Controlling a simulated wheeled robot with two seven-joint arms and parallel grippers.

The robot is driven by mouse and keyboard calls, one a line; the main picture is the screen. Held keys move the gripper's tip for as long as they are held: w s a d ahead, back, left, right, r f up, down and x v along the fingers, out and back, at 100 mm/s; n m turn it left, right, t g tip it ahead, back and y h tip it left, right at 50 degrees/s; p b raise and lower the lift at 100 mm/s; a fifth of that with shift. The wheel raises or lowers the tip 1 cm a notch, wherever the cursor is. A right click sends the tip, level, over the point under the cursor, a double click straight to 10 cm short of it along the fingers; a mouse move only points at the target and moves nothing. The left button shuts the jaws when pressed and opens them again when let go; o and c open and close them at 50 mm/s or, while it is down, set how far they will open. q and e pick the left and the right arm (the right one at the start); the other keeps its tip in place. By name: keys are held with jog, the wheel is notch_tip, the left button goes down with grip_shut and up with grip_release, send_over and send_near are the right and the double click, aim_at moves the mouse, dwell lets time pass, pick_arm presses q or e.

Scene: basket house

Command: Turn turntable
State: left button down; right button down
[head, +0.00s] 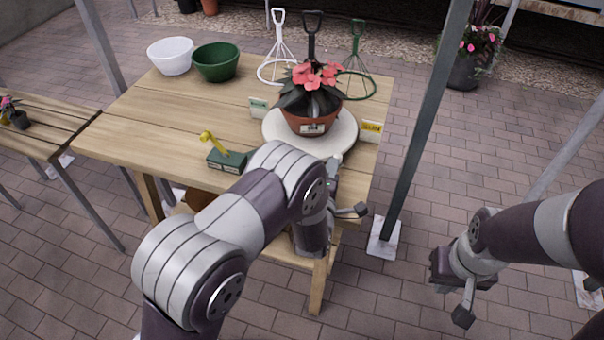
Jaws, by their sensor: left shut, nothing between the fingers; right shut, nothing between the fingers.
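The turntable (278,136) is a white round disc on the wooden table, near its right edge. A terracotta pot (318,119) with pink flowers and dark leaves stands upright on it, with a small label facing me. My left gripper (335,163) is shut and empty at the turntable's near right edge. It is partly hidden by my own arm, and I cannot tell whether it touches the disc. My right gripper (440,268) is shut and empty, above the brick paving to the right of the table.
A white bowl (170,55) and a green bowl (216,62) stand at the back left. Wire stands (279,50) are behind the pot. Small signs (258,108) flank the turntable. A green box with yellow tape (226,159) lies left. A grey post (423,130) rises right.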

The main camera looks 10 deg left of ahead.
pick_arm(q)
jog(key=w+d+b, duration=0.1)
jog(key=d+b, duration=0.1)
jog(key=shift+w+d+f, duration=0.2)
jog(key=shift+w+d, duration=0.2)
jog(key=w+d+n+y+b, duration=0.2)
jog(key=b, duration=0.1)
jog(key=shift+d+y, duration=0.2)
jog(key=shift+y, duration=0.2)
jog(key=w+d+n+y+b, duration=0.1)
jog(key=w+n+y+b, duration=0.1)
jog(key=y+b, duration=0.1)
jog(key=shift+w+d+f+g, duration=0.1)
jog(key=shift+w+d+g, duration=0.15)
jog(key=shift+d+g, duration=0.15)
jog(key=shift+w+d+n+y+b, duration=0.3)
jog(key=shift+w+d+y+b, duration=0.1)
jog(key=shift+w+b, duration=0.2)
jog(key=shift+w+d+r+b, duration=0.1)
jog(key=shift+w+d+b, duration=0.15)
jog(key=shift+w+b, duration=0.3)
jog(key=shift+w+d+r+b, duration=0.1)
jog(key=shift+w+d+b, duration=0.15)
jog(key=shift+w, duration=0.5)
jog(key=shift+w+d+r+b, duration=0.1)
jog(key=shift+w+d+b, duration=0.1)
jog(key=shift+w+b, duration=0.4)
jog(key=shift+w, duration=0.1)
